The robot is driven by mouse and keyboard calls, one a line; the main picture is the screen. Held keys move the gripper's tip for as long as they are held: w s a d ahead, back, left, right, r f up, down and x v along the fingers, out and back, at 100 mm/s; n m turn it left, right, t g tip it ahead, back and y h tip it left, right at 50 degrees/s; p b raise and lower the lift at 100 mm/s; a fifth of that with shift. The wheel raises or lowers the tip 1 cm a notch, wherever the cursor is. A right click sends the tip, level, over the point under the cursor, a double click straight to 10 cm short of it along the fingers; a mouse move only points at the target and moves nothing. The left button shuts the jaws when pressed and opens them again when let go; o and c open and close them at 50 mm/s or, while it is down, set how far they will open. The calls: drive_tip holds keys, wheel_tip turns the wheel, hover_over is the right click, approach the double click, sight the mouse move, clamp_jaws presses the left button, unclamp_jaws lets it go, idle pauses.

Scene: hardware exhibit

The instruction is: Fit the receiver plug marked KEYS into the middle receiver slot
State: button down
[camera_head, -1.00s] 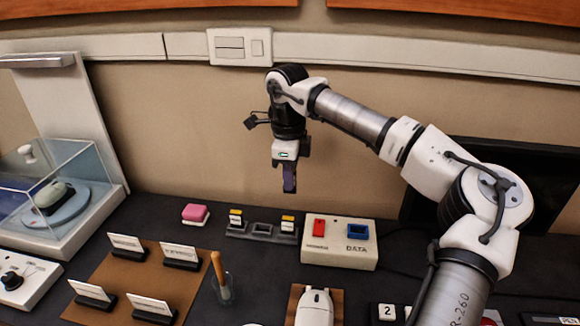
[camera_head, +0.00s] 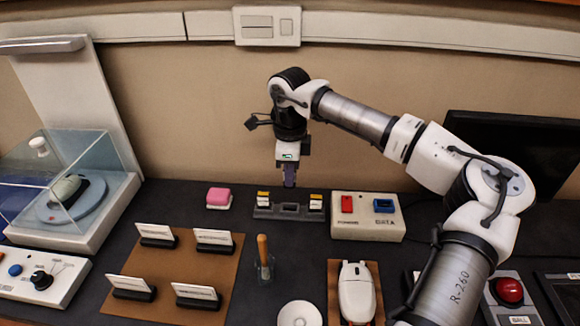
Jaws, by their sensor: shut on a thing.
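A dark receiver rack (camera_head: 262,213) sits on the table near the wall. It holds a yellow-and-white topped plug at its left end (camera_head: 263,199) and another at its right end (camera_head: 316,201). Its middle slot (camera_head: 290,208) looks empty. My gripper (camera_head: 289,181) points straight down just above the middle slot, with a small gap in the picture. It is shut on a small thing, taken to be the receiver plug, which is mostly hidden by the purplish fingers. Its KEYS mark cannot be read.
A pink block (camera_head: 218,197) lies left of the rack. A white box (camera_head: 368,228) with red and blue sockets stands close on the right. A wooden-handled tool in a glass (camera_head: 265,262) stands in front. A brown board (camera_head: 180,260) bears several cards.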

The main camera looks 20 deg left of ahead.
drive_tip(key=shift+f+b, duration=1.5)
drive_tip(key=shift+f, duration=1.05)
drive_tip(key=shift+f+b, duration=0.55)
drive_tip(key=shift+f, duration=0.15)
drive_tip(key=shift+f+b, duration=0.95)
drive_tip(key=shift+b, duration=0.1)
idle(0.5)
drive_tip(key=c, duration=0.9)
unclamp_jaws()
drive_tip(key=shift+o, duration=0.2)
drive_tip(key=shift+r, duration=0.15)
drive_tip(key=shift+r+p, duration=2.1)
drive_tip(key=shift+r, duration=1.3)
